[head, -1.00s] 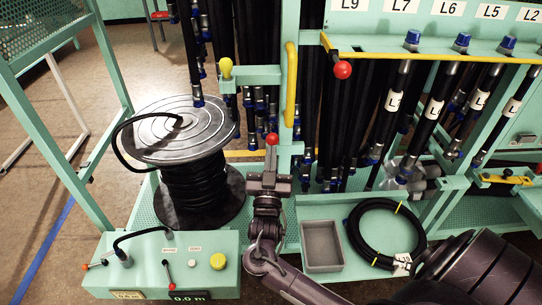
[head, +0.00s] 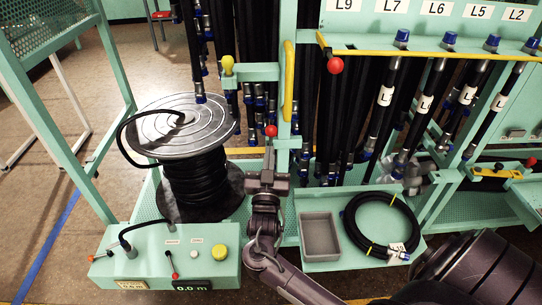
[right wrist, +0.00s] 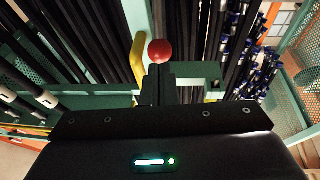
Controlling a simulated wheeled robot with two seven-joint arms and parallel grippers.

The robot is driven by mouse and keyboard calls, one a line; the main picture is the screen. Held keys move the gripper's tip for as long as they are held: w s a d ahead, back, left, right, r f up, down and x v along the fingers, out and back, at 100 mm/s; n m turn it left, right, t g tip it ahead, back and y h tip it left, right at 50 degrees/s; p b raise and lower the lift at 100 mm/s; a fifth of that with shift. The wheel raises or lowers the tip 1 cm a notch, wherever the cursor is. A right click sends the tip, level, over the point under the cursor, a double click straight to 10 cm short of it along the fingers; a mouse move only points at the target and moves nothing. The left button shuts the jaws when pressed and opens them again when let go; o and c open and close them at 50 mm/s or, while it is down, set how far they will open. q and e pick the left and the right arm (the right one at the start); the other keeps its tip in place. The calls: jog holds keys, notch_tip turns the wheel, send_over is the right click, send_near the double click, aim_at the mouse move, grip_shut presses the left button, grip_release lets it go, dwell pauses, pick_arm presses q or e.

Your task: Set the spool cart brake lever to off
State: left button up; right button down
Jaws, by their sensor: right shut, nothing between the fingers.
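A red ball knob (head: 271,131) shows just beyond the tips of my right gripper (head: 269,160), in front of the green rack post. In the right wrist view a red ball (right wrist: 160,51) sits right above the fingertips of the right gripper (right wrist: 160,72); I cannot tell if they touch. The right gripper is shut and empty. The spool (head: 185,130), wound with black hose, stands left of the gripper. Which knob is the cart's brake lever is not labelled in view; any lever shaft under the near red ball is hidden by the fingers. My left gripper is not in view.
A second red knob (head: 335,66) and a yellow knob (head: 227,62) are on the rack. A green console (head: 150,258) with small levers stands front left. A grey bin (head: 319,236) and a coiled hose (head: 381,224) lie right of my arm. Hoses hang densely behind.

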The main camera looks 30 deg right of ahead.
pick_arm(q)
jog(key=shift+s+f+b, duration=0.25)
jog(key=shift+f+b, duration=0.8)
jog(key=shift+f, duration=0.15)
pick_arm(e)
jog(key=v, duration=1)
jog(key=shift+f, duration=0.4)
